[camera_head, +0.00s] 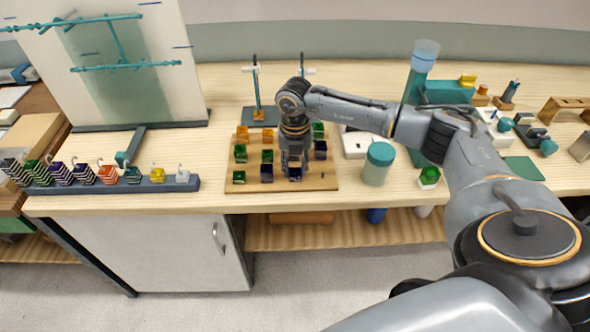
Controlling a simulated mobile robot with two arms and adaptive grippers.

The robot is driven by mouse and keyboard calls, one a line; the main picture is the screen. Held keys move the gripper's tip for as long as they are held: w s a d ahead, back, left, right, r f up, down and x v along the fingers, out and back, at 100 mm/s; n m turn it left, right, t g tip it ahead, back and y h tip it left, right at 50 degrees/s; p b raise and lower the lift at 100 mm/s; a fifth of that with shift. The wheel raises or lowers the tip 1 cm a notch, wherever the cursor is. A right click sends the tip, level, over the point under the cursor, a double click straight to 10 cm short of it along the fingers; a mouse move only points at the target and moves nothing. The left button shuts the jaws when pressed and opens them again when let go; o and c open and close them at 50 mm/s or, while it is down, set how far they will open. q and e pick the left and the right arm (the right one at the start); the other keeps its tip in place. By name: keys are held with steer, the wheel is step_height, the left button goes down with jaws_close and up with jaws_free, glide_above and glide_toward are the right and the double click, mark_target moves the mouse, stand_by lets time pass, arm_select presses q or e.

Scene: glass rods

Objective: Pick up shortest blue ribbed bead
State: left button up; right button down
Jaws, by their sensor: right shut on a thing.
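A wooden board (257,187) on the bench carries rows of small beads in green, orange and dark blue. My right gripper (293,166) points down over the middle of the board and is shut on a dark blue bead (295,174) at the front row. I cannot tell whether this bead still touches the board. Another dark blue bead (320,149) stands at the board's right side, and a dark one (267,173) stands left of the gripper. Ribs and exact heights are too small to tell. The gripper hides part of the board's middle. My left gripper is not in view.
A dark rack (150,186) with several striped and coloured pieces lies at the left. A jar with a teal lid (378,165) and a green block (429,177) stand right of the board. A small stand (258,112) is behind it.

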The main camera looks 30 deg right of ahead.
steer(key=shift+r+b, duration=0.4)
steer(key=shift+r, duration=0.25)
steer(key=s+a+r+b, duration=0.3)
steer(key=s+a+r, duration=0.5)
steer(key=s+r, duration=0.3)
steer(key=shift+a+r+b, duration=0.3)
steer(key=shift+a+b, duration=0.1)
